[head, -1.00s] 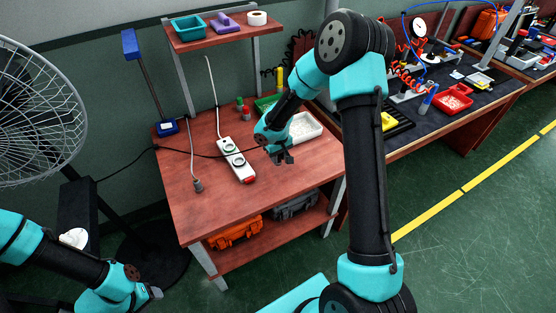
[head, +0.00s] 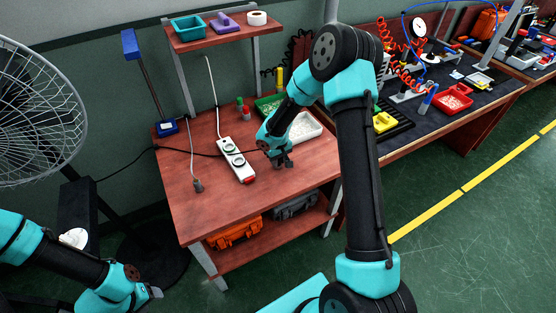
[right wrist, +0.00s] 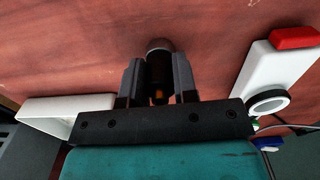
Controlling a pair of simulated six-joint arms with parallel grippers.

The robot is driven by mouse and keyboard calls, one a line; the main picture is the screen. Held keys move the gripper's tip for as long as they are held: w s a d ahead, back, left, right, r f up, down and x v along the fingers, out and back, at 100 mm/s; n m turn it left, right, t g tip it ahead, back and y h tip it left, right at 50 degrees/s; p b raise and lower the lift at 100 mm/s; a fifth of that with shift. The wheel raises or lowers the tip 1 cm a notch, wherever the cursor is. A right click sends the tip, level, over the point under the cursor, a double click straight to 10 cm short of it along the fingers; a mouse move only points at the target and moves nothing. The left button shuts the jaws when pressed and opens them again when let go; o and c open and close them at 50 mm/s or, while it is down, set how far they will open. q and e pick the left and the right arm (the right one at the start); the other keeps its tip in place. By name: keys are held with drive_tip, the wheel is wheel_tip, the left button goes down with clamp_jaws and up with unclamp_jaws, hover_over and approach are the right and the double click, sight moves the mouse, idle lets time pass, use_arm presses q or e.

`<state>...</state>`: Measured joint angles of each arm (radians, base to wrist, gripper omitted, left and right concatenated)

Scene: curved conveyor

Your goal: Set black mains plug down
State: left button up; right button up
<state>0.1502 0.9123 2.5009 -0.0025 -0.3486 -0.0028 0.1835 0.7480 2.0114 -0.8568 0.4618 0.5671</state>
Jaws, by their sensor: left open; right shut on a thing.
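My right gripper (head: 283,163) is over the front right part of the wooden table, right of the white power strip (head: 236,160). In the right wrist view its two fingers (right wrist: 159,85) are shut on the black mains plug (right wrist: 159,70), a dark rounded body close above the red-brown tabletop. I cannot tell whether the plug touches the table. In the head view the plug is too small to make out. My left gripper (head: 155,292) is open and empty at the lower left, away from the table.
A white tray (head: 318,133) stands just behind the right gripper. The strip's red end (right wrist: 296,38) shows in the wrist view. A grey connector (head: 198,185) on a white cord lies left of the strip. The table's front is clear.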

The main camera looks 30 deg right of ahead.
drive_tip(key=shift+f, duration=0.1)
drive_tip(key=o, duration=1)
drive_tip(key=shift+c, duration=0.2)
wheel_tip(320, 180, up, 12)
idle(0.5)
